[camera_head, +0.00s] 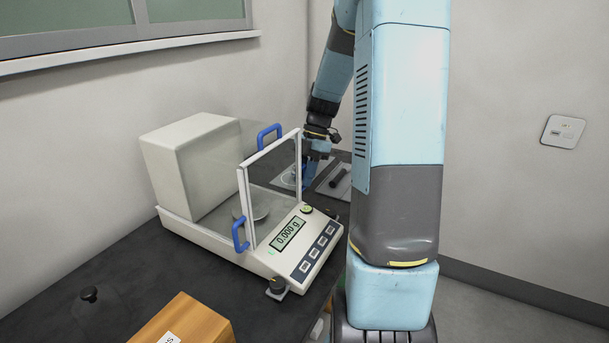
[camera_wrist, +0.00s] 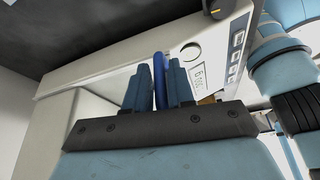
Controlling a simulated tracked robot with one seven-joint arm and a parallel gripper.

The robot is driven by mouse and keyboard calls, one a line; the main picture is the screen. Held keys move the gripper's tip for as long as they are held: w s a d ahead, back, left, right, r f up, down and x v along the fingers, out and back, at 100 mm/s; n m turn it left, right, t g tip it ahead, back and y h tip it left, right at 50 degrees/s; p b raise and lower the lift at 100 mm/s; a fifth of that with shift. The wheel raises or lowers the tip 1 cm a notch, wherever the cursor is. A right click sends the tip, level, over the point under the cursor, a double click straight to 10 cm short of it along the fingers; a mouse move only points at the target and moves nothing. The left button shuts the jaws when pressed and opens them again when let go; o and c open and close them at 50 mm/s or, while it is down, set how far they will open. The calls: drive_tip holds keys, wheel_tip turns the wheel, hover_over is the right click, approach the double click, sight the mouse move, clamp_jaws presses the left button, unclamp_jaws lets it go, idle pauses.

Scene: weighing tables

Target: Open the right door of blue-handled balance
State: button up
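The balance (camera_head: 280,262) has blue handles and a lit display reading 0.000 g. One blue handle (camera_head: 240,233) is on its near left side and another (camera_head: 269,136) stands at its top. My gripper (camera_head: 308,172) is low at the far side, by the right door. In the wrist view, the balance body (camera_wrist: 110,62) fills the upper part. The head view largely hides this handle. How far the right door stands open cannot be made out.
A large pale block (camera_head: 190,165) stands at the balance's rear. A tray with a dark tool (camera_head: 340,177) lies beyond my gripper. The wall is close on the left.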

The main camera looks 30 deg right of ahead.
clamp_jaws()
drive_tip(key=w+a, duration=0.8)
drive_tip(key=w, duration=0.4)
drive_tip(key=shift+w, duration=0.3)
drive_tip(key=shift+o, duration=1.6)
unclamp_jaws()
drive_tip(key=shift+a, duration=0.1)
drive_tip(key=shift+r, duration=0.1)
